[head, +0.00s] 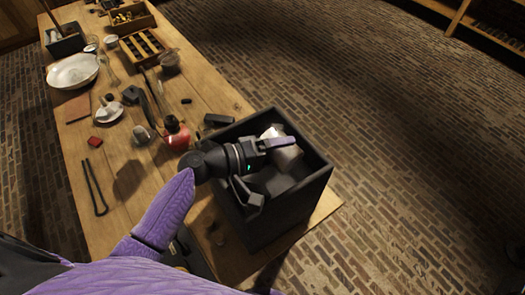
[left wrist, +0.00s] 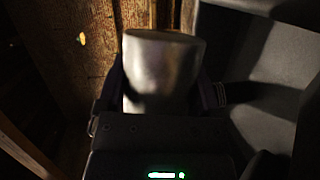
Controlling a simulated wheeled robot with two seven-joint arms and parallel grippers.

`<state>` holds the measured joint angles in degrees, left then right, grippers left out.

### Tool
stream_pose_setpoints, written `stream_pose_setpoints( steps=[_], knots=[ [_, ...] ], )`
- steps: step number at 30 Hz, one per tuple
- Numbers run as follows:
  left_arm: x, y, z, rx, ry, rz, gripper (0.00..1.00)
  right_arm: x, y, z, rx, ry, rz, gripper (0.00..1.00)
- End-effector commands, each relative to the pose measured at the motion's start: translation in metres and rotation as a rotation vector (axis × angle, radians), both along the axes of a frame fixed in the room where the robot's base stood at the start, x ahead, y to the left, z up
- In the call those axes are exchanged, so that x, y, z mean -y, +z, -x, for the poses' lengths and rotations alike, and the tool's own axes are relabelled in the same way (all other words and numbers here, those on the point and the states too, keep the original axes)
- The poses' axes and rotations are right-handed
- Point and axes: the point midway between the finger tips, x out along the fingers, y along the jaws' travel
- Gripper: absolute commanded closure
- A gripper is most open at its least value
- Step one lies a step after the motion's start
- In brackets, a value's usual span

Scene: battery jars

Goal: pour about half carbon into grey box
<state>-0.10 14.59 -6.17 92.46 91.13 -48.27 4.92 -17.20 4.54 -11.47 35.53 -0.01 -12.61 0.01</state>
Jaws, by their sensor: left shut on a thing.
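The grey box (head: 287,207) is a dark, open-topped box at the near right end of the table. My left gripper (head: 268,166) is over its opening, shut on a silvery metal cup (head: 286,158). One finger crosses the cup in the head view. In the left wrist view the cup (left wrist: 162,75) sits between the two fingers, and a grey wall of the box (left wrist: 270,60) shows at right. The cup looks tilted in the head view. Its contents, including any carbon, cannot be made out. My right gripper is not in view.
A red-bodied flask (head: 176,134) and a small dark block (head: 217,120) stand near the box. A bent dark rod (head: 94,188) lies at left. A white bowl (head: 73,71) and wooden trays (head: 142,47) are farther back. Brick floor lies right of the table.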

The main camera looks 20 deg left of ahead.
Motion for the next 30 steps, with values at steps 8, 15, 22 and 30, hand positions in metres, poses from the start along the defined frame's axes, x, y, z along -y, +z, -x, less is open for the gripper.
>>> stream_pose_setpoints(
  steps=[8, 15, 22, 30],
  knots=[
    [-0.0005, 0.0007, -0.0004, -0.009, 0.0, 0.014, 0.79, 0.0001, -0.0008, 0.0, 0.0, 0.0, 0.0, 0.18],
    [-0.001, 0.0014, -0.0007, -0.017, 0.0, 0.027, 0.79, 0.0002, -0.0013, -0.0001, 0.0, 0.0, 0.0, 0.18],
    [-0.0012, 0.002, -0.0009, -0.023, 0.001, 0.039, 0.79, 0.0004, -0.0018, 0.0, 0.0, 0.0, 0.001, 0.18],
    [-0.0017, 0.0028, -0.0012, -0.034, 0.0, 0.055, 0.79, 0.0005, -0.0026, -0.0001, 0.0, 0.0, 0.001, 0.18]
  ],
)
